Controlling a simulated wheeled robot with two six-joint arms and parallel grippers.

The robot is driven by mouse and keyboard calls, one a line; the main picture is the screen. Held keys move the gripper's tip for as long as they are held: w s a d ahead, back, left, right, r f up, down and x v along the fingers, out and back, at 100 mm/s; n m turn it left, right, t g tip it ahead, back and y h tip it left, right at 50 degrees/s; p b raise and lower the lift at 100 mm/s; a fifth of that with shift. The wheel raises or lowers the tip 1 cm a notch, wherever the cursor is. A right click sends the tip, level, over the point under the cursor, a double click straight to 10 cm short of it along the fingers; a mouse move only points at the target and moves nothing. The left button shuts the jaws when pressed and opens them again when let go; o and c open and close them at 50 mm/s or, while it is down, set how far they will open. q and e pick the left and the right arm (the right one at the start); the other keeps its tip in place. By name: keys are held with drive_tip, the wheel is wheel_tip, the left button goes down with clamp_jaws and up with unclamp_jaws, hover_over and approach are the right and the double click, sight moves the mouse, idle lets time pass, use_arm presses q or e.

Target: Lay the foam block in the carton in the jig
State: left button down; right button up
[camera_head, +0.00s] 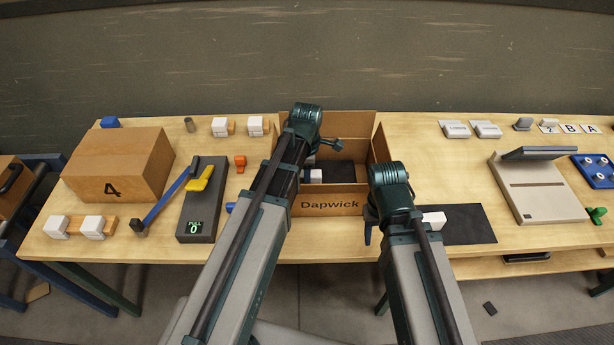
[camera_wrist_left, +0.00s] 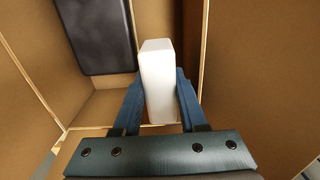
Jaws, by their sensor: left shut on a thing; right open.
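The open cardboard carton marked Dapwick (camera_head: 331,203) stands mid-table with its flaps up. My left gripper (camera_head: 307,175) reaches into it and is shut on a white foam block (camera_head: 316,176). In the left wrist view the block (camera_wrist_left: 158,90) sits between the blue fingers, close to a carton wall. A dark item (camera_head: 338,171) lies in the carton beside it and shows at upper left in the wrist view (camera_wrist_left: 100,38). Whether the block touches the floor is unclear. My right gripper (camera_head: 370,226) is open, mostly hidden by its arm, right of the carton. The jig is not clearly visible.
Another white block (camera_head: 434,221) is on a dark mat (camera_head: 466,226) right of the carton. A closed box marked 4 (camera_head: 120,168), a dark device with a yellow handle (camera_head: 201,205) and white blocks stand left. A beige device (camera_head: 540,188) stands right.

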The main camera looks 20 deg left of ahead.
use_arm(q)
drive_tip(key=shift+f+b, duration=4.1)
drive_tip(key=shift+f, duration=0.35)
drive_tip(key=shift+c, duration=1.9)
unclamp_jaws()
drive_tip(key=shift+r, duration=0.15)
wheel_tip(320, 180, up, 14)
drive_tip(key=p, duration=1.3)
drive_tip(key=shift+f+p, duration=0.2)
drive_tip(key=shift+p, duration=0.2)
